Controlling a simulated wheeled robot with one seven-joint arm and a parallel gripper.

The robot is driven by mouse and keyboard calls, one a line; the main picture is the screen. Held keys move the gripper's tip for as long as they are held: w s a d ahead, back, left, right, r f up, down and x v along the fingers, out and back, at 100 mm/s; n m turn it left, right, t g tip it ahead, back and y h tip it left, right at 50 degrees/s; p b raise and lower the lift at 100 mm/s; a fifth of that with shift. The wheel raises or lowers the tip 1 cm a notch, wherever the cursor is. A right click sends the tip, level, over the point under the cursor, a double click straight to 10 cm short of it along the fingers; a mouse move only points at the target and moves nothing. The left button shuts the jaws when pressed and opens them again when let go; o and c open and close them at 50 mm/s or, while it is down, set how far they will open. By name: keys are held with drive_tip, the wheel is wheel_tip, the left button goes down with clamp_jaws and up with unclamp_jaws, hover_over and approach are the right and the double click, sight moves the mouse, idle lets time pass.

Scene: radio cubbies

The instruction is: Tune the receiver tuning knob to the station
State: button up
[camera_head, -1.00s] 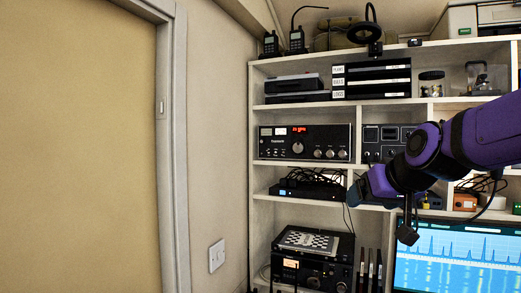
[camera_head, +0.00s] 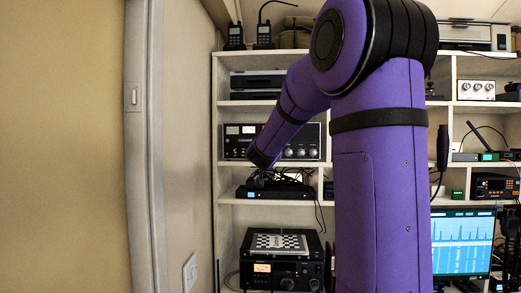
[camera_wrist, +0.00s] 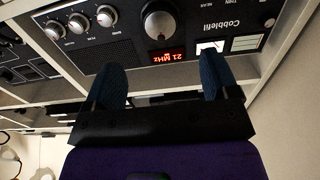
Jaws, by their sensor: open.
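The receiver (camera_wrist: 112,40) fills the top of the wrist view upside down, with a black face, the name Cobblefil and a red display (camera_wrist: 168,57) that reads 21 MHz. Its large round tuning knob (camera_wrist: 160,22) is beside the display. My gripper (camera_wrist: 160,80) is open and empty, its two blue fingertips pointing at the receiver face, one on each side of the knob's line but short of it. In the head view the receiver (camera_head: 236,143) is in the middle cubby; my purple forearm hides its middle and the knob.
Three smaller knobs (camera_wrist: 79,23) sit beside the tuning knob on the same face. A black box with cables (camera_head: 290,187) is on the shelf below, near my gripper. Another radio with a checkered board (camera_head: 278,243) on top stands lower. A monitor (camera_head: 462,243) glows at right.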

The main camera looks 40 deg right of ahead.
drive_tip(key=x, duration=0.9)
drive_tip(key=shift+w+d, duration=0.1)
drive_tip(key=shift+c, duration=0.5)
drive_tip(key=c, duration=0.8)
drive_tip(key=shift+m, duration=2.4)
drive_tip(key=o, duration=0.9)
